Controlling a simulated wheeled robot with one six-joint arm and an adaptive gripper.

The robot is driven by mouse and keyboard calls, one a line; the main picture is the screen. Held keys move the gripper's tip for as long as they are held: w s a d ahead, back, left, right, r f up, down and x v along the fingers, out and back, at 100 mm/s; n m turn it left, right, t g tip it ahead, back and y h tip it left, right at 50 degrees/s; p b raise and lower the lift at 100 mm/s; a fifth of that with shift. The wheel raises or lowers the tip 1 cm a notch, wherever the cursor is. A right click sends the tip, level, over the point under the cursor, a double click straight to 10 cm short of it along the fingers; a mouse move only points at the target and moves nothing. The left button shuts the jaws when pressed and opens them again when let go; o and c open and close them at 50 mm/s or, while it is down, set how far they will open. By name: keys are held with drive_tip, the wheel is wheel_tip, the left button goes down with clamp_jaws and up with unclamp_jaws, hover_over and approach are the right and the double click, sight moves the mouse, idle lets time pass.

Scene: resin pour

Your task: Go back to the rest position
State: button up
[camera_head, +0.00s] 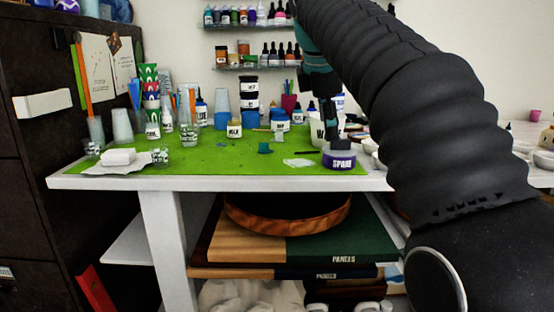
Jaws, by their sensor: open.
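My black arm rises from the lower right and bends over near the top middle. My gripper (329,140) hangs down from it with teal parts, fingers pointing at the table. It is open, with its tips over the right part of the green mat (215,160). A round purple jar with a white label (339,158) stands right below or just in front of the fingertips. I cannot tell whether they touch it. No held thing shows between the fingers. A white container (317,132) is partly hidden behind the gripper.
The white table (370,181) holds several cups and bottles at the back. A small teal piece (264,148) and a clear scrap (298,162) lie left of the jar. Shelves of bottles (247,68) hang behind. A dark cabinet (35,170) stands left.

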drive_tip(key=s+d+f+m+y, duration=0.1)
drive_tip(key=s+f+m, duration=0.3)
drive_tip(key=f+m, duration=0.3)
drive_tip(key=s+f+m+y, duration=0.1)
drive_tip(key=s+f+m, duration=0.35)
drive_tip(key=f, duration=0.55)
drive_tip(key=s+d+f+m, duration=0.2)
drive_tip(key=s+f, duration=0.4)
drive_tip(key=s, duration=0.3)
drive_tip(key=s+d+f+m+t, duration=0.1)
drive_tip(key=s+d+f+m, duration=0.1)
drive_tip(key=s+f+m, duration=0.2)
drive_tip(key=shift+s+d+f, duration=0.35)
drive_tip(key=shift+s+f, duration=1.3)
drive_tip(key=shift+s, duration=0.85)
